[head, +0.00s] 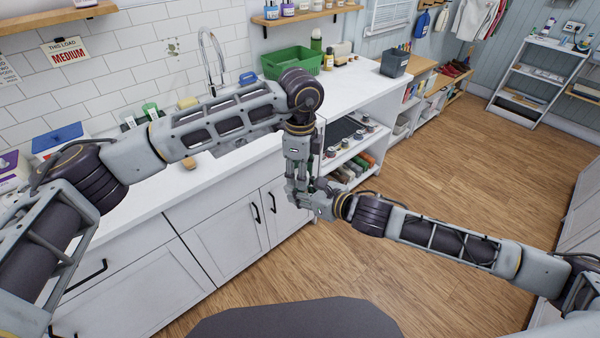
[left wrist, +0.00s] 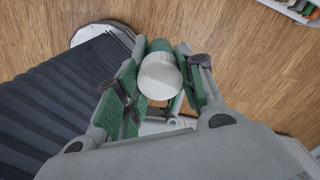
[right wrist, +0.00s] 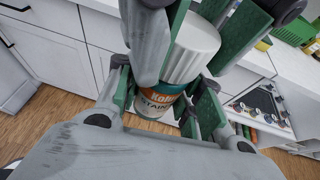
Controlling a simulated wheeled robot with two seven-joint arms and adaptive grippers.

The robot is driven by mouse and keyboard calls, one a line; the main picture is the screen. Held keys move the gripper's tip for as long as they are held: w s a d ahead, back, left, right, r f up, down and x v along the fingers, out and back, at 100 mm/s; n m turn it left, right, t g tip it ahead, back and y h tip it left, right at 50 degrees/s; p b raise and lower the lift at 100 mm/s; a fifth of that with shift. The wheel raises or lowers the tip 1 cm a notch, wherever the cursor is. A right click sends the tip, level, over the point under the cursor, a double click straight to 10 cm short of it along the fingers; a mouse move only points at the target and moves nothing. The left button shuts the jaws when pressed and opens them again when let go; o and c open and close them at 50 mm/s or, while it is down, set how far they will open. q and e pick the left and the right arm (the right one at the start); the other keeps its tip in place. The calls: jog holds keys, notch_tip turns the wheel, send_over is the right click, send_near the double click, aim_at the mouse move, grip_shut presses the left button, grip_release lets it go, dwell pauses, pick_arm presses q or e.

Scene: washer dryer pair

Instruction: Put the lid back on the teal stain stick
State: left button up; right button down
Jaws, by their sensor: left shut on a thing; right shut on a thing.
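The teal stain stick (right wrist: 152,107), with an orange and white label, is between the fingers of my right gripper (right wrist: 160,105), which is shut on it. The white ribbed lid (right wrist: 192,48) is directly above the stick's top, in line with it; I cannot tell if it is fully seated. My left gripper (left wrist: 160,85) is shut on the lid, whose round white top (left wrist: 160,77) shows between its fingers in the left wrist view. In the head view my left gripper (head: 297,188) points down and meets my right gripper (head: 322,207); the stick is mostly hidden there.
The grippers meet in front of the white cabinets (head: 225,225) and the open shelf (head: 345,160). The wooden floor (head: 440,170) to the right is clear.

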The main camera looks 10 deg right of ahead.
pick_arm(q)
jog(key=shift+m, duration=0.3)
jog(key=o, duration=1.1)
jog(key=shift+o, duration=0.2)
jog(key=shift+r, duration=0.1)
jog(key=shift+r, duration=2.15)
